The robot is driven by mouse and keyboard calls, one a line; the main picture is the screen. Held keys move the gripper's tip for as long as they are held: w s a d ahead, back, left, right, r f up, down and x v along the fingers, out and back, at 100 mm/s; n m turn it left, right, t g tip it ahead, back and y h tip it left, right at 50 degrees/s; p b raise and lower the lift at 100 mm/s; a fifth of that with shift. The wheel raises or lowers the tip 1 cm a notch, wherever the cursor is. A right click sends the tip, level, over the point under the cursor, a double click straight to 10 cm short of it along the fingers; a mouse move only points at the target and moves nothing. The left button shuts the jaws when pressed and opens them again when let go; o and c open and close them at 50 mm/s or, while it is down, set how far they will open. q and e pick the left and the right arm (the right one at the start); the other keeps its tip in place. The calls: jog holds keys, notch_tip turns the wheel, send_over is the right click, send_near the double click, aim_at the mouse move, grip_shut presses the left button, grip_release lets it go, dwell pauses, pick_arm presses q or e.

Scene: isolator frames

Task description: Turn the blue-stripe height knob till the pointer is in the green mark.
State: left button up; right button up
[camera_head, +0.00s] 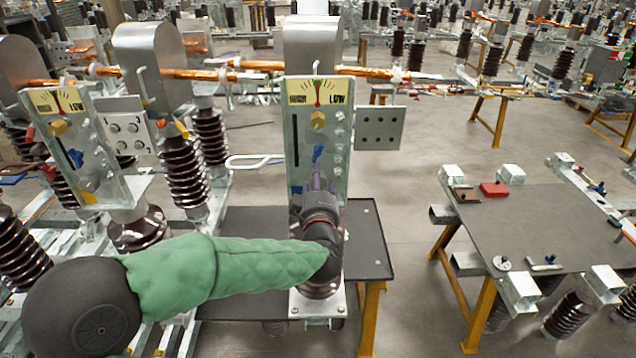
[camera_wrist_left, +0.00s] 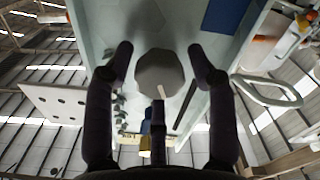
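The upright panel (camera_head: 300,175) in the head view has a yellow dial (camera_head: 335,98) on top. Its red pointer (camera_head: 318,94) stands nearly upright near the middle; whether it lies within the green mark is too small to tell. A brass hex knob (camera_head: 317,119) and a blue piece (camera_head: 318,154) sit below. My left gripper (camera_head: 317,184) is in front of the panel's lower part, hiding the knob there. In the left wrist view, my open gripper (camera_wrist_left: 160,58) has its fingers either side of a grey faceted knob (camera_wrist_left: 160,72), with gaps. A blue stripe (camera_wrist_left: 225,12) shows beside it. My right gripper is out of view.
A perforated plate (camera_head: 380,128) juts out at the panel's right. A dark table (camera_head: 540,225) with small parts stands at the right, with open floor between.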

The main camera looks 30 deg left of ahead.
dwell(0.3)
pick_arm(q)
jog(key=v, duration=1.2)
jog(key=w+d+f+m+g+h+b, duration=0.2)
jog(key=d+f+m+h+b, duration=0.15)
jog(key=f, duration=0.95)
jog(key=w+d+f+m+g+h+b, duration=0.1)
jog(key=w+d+f+m+h+b, duration=0.2)
jog(key=f, duration=1)
jog(key=w+d+f+m+g+h+b, duration=0.1)
jog(key=d+f+m+g+h+b, duration=0.2)
jog(key=f, duration=1)
jog(key=s+d+f+g+h+b, duration=0.1)
jog(key=s+d+f+g+b, duration=0.1)
jog(key=s+f, duration=0.5)
jog(key=s+d+f+m+g+h+b, duration=0.1)
jog(key=s+d+f+g+b, duration=0.2)
jog(key=f, duration=1.2)
jog(key=s+d+f+g+h+b, duration=0.1)
jog(key=s+f+g+b, duration=0.3)
jog(key=s+f, duration=0.6)
jog(key=shift+s+d+f+h+b, duration=0.35)
jog(key=shift+d+f+b, duration=0.1)
jog(key=shift+d+f, duration=0.2)
